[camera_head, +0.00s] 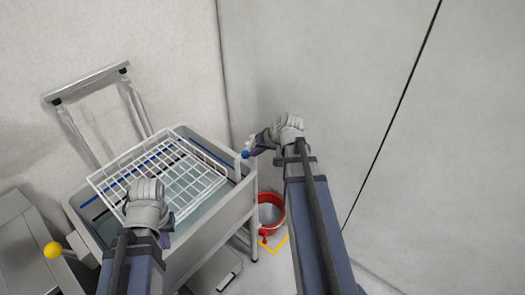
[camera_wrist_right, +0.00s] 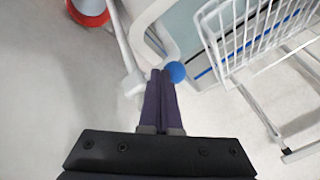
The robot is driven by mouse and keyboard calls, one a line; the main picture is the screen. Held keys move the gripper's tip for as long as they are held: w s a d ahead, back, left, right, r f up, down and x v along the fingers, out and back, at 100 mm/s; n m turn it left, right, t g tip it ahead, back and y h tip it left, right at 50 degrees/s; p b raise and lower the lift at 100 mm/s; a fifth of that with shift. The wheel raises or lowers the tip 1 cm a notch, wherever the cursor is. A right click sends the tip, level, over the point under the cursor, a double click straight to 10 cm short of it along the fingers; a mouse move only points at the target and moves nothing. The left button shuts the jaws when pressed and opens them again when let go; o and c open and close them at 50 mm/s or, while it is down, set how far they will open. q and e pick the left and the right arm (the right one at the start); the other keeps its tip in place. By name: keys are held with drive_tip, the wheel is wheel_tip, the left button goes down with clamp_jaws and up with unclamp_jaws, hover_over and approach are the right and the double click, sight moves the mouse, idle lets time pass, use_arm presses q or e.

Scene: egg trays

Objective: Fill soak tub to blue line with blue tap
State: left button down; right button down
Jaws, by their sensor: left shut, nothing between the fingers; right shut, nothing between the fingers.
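The soak tub (camera_head: 205,236) is a grey open tub on a wheeled stand at the left. A blue line (camera_head: 208,152) runs along its inner wall, and pale bluish water shows under a white wire basket (camera_head: 184,212). I cannot tell exactly how the water level stands against the line. The blue tap knob (camera_head: 245,154) is at the tub's right corner; it also shows in the right wrist view (camera_wrist_right: 176,72). My right gripper (camera_head: 256,150) is shut and empty, its tips beside the knob; contact is unclear. My left gripper (camera_head: 166,240) is shut over the tub's front, mostly hidden.
A red bucket (camera_head: 270,213) stands on the floor right of the tub, by a yellow floor mark (camera_head: 276,247). A yellow knob (camera_head: 53,250) is at the left by a grey cabinet (camera_head: 25,240). White walls close off the back and right.

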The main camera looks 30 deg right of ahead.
drive_tip(key=shift+w+a, duration=0.3)
drive_tip(key=shift+a, duration=0.25)
drive_tip(key=shift+w+a, duration=0.25)
drive_tip(key=shift+a, duration=0.25)
